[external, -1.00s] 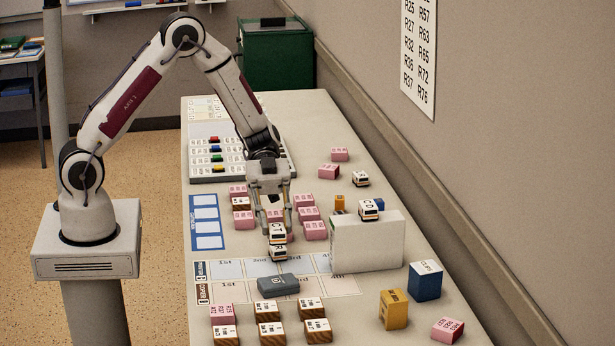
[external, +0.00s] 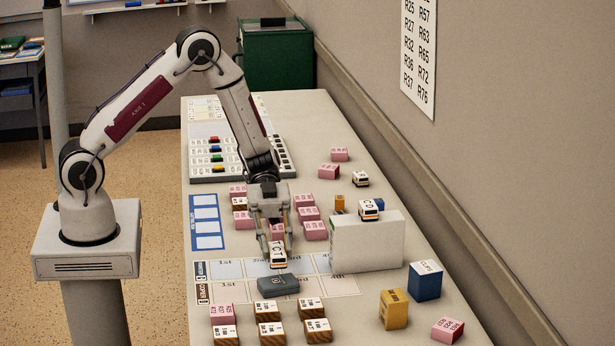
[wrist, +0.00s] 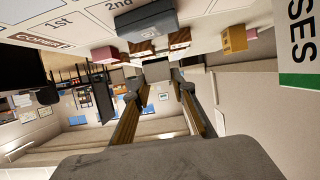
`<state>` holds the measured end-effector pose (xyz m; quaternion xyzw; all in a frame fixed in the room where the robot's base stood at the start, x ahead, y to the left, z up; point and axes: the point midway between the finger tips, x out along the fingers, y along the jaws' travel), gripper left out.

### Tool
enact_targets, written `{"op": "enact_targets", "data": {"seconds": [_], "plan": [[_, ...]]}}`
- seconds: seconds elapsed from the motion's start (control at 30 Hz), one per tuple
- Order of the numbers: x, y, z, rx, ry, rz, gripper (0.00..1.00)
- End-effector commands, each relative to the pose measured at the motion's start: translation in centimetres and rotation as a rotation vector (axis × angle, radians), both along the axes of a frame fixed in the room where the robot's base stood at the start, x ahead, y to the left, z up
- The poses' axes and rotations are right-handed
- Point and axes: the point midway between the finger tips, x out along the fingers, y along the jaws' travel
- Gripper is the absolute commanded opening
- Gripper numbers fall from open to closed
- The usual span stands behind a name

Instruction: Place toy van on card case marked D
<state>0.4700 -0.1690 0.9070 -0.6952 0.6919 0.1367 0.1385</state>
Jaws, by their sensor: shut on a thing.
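My gripper (external: 277,246) points down over the printed strip of the table, shut on a white toy van (external: 278,256) with orange trim and the letters CT on top. The van is just behind the blue-grey card case (external: 278,284), which lies flat. The case's small mark is too small to read surely. I cannot tell the exact gap between van and case. In the wrist view the case (wrist: 149,20) shows beyond my fingers (wrist: 157,84); a pale patch between them may be the van.
A white upright box (external: 367,243) stands to the right with a van marked CD (external: 369,210) at its top edge. Several pink blocks (external: 315,230) stand behind my gripper. Several wood-sided blocks (external: 318,331) stand in front. A yellow block (external: 393,309) and blue box (external: 425,281) are front right.

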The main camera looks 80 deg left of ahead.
Motion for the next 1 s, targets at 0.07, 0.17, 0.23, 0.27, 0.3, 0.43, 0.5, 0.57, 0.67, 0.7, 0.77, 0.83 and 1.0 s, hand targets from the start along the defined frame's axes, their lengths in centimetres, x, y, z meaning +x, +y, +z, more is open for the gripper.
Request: {"op": "enact_targets", "data": {"seconds": [0.07, 0.17, 0.23, 0.27, 0.3, 0.43, 0.5, 0.57, 0.67, 0.7, 0.77, 0.83, 1.0], "plan": [[0.0, 0.0, -0.3, 0.0, 0.002, 0.001, 0.05], [0.0, 0.0, -1.0, 0.0, 0.003, 0.001, 0.05], [0.0, 0.0, -1.6, 0.0, 0.002, 0.001, 0.05], [0.0, 0.0, -1.9, 0.0, 0.003, 0.001, 0.05], [0.0, 0.0, -2.3, 0.0, 0.004, 0.001, 0.05], [0.0, 0.0, -3.3, 0.0, 0.002, 0.0, 0.05], [0.0, 0.0, -3.6, 0.0, 0.001, -0.001, 0.05], [0.0, 0.0, -3.7, 0.0, 0.001, 0.0, 0.05], [0.0, 0.0, -3.7, 0.0, 0.0, 0.0, 0.05], [0.0, 0.0, -3.7, 0.0, 0.0, 0.0, 0.05], [0.0, 0.0, -3.7, 0.0, 0.0, 0.0, 0.05], [0.0, 0.0, -3.7, 0.0, 0.0, 0.0, 0.05], [0.0, 0.0, -4.0, 0.0, 0.001, 0.0, 0.05]]}}
